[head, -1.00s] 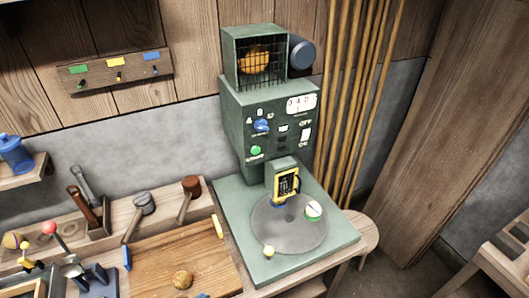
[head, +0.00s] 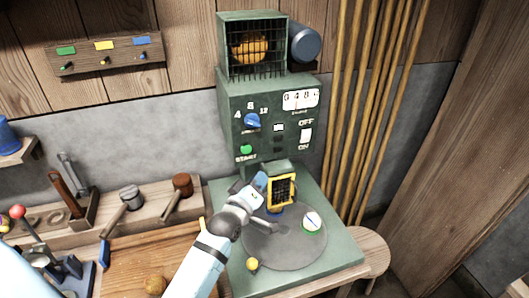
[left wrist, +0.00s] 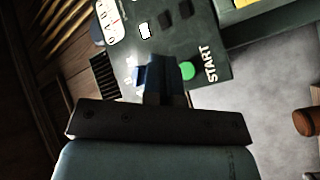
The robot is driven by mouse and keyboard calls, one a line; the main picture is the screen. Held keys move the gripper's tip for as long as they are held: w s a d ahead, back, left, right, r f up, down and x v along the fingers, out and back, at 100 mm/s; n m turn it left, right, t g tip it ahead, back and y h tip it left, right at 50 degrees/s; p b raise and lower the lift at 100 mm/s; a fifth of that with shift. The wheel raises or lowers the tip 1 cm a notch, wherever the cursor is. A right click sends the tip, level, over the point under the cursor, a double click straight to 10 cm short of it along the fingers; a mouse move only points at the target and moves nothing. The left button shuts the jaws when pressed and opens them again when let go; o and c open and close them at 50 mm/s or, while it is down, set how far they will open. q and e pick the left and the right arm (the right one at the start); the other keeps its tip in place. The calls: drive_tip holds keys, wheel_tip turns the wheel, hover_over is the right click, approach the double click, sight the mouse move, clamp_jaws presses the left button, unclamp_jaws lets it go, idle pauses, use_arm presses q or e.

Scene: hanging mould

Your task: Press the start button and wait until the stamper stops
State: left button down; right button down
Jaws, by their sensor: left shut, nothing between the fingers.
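The stamper is a dark green machine (head: 262,100) on a green base. Its green start button (head: 246,150) sits low on the front panel, above the word START. The button also shows in the left wrist view (left wrist: 187,70), just right of my fingers. My left gripper (head: 260,181) is shut and empty, in front of the machine and below the button in the head view; I see no contact with the button. The yellow-framed stamping head (head: 282,190) is right beside the gripper, above a grey disc (head: 285,250). My right gripper is out of view.
A white-and-green round piece (head: 312,222) and a yellow knob (head: 252,264) are at the disc. The panel has a blue dial (head: 252,121), a counter (head: 300,99) and a white OFF/ON switch (head: 306,135). Mallets (head: 130,198) lie on the bench at left.

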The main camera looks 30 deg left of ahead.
sight(246, 149)
use_arm(q)
drive_tip(key=shift+a, duration=0.1)
drive_tip(key=w+a+b, duration=0.2)
drive_tip(key=w+a, duration=0.3)
drive_tip(key=a, duration=0.1)
drive_tip(key=shift+w+a, duration=0.35)
idle(0.4)
idle(0.5)
idle(0.8)
idle(0.6)
drive_tip(key=shift+w+a, duration=0.25)
drive_tip(key=shift+a, duration=0.05)
